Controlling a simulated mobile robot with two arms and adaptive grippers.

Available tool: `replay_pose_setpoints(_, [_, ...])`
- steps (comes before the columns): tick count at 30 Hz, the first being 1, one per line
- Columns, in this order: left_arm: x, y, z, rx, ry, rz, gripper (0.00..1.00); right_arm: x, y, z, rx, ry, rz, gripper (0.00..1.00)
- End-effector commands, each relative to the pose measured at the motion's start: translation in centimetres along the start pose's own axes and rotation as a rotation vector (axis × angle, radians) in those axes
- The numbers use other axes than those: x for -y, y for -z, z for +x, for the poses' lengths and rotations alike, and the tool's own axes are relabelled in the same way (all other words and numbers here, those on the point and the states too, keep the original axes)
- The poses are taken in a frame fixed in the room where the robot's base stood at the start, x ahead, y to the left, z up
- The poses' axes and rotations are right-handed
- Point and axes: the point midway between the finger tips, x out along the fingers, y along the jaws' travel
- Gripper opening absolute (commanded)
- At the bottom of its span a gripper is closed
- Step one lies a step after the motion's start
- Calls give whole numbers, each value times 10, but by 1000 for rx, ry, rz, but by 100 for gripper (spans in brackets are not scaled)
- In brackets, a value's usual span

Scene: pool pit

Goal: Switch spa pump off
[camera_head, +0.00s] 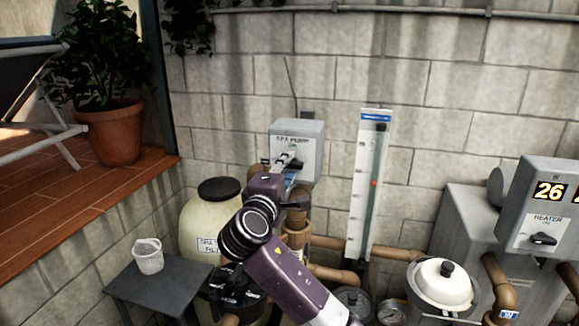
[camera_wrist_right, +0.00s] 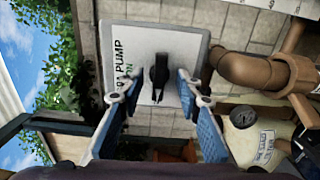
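The spa pump box (camera_head: 312,140) is a grey switch box on the block wall, with a white label reading SPA PUMP. In the head view my gripper partly covers the knob. My right gripper (camera_head: 286,163) is at the box front. In the right wrist view its blue-padded fingers (camera_wrist_right: 149,90) are open, one on each side of the knob, with visible gaps. My left gripper is not in view.
Brown pipes (camera_head: 325,272) run below the box, beside a cream filter tank (camera_head: 200,222). A flow gauge (camera_head: 370,185) stands right of the box. A heater (camera_head: 540,215) with its own knob is far right. A small table (camera_head: 165,290) holds a white bucket (camera_head: 148,258).

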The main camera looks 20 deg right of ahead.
Motion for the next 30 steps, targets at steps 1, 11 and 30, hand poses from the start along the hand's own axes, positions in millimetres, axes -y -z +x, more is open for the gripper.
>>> replay_pose_setpoints(1, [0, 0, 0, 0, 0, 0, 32, 0, 0, 0, 0, 0, 1, 32])
replay_pose_setpoints(11, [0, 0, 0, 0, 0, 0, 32, 0, 1, -12, -3, 0, 3, 32])
replay_pose_setpoints(30, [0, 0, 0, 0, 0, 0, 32, 0, 0, -70, 0, 0, 2, 32])
